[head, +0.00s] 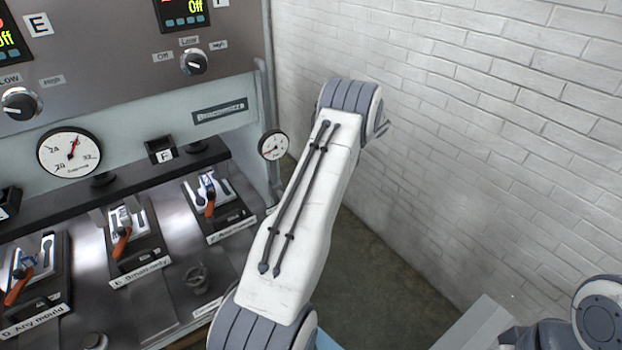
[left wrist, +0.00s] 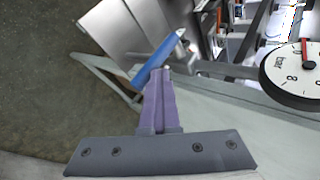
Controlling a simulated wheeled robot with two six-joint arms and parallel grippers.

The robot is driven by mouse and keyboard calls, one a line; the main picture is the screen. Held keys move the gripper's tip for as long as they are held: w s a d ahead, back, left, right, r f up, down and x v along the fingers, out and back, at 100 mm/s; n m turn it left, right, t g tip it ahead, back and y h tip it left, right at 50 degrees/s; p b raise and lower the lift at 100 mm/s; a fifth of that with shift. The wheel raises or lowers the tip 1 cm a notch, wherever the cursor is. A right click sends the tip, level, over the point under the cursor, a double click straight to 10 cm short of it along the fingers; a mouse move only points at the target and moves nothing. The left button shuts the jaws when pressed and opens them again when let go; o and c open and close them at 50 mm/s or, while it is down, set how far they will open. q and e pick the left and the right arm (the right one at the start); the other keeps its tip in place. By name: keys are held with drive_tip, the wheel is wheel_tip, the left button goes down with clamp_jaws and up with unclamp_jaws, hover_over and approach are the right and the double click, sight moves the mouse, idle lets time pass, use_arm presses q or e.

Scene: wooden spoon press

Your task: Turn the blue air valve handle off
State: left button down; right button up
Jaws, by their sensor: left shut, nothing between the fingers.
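The blue air valve handle (left wrist: 154,64) shows in the left wrist view as a slanted bar, running from a grey metal fitting at its upper right down to the lower left. My left gripper (left wrist: 160,74) has purple fingers shut together with nothing between them. Its tips are at the handle's middle in the picture; I cannot tell whether they touch it. In the head view my left arm covers the middle, and its gripper and the blue handle are hidden. My right gripper is not in view.
A bar gauge (left wrist: 296,76) with a red needle is right of the handle in the left wrist view. A small gauge (head: 273,145) sits by the pipe at the press's right edge. A white brick wall (head: 480,130) stands on the right. Orange-handled clamps (head: 122,240) line the bench.

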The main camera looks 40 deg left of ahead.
use_arm(q)
drive_tip(key=shift+d+f, duration=0.1)
drive_tip(key=shift+f, duration=0.2)
drive_tip(key=r+p, duration=0.2)
drive_tip(key=r, duration=0.1)
drive_tip(key=a+r+p, duration=0.1)
drive_tip(key=r, duration=0.1)
drive_tip(key=shift+w+r, duration=0.1)
drive_tip(key=shift+r, duration=0.1)
drive_tip(key=shift+w+d+f+b, duration=0.2)
drive_tip(key=shift+w+d+b, duration=0.3)
drive_tip(key=shift+w+b, duration=0.35)
drive_tip(key=b+v, duration=0.1)
drive_tip(key=v, duration=0.7)
drive_tip(key=shift+w+d+f, duration=0.15)
drive_tip(key=shift+w+f, duration=0.2)
drive_tip(key=shift+f, duration=0.05)
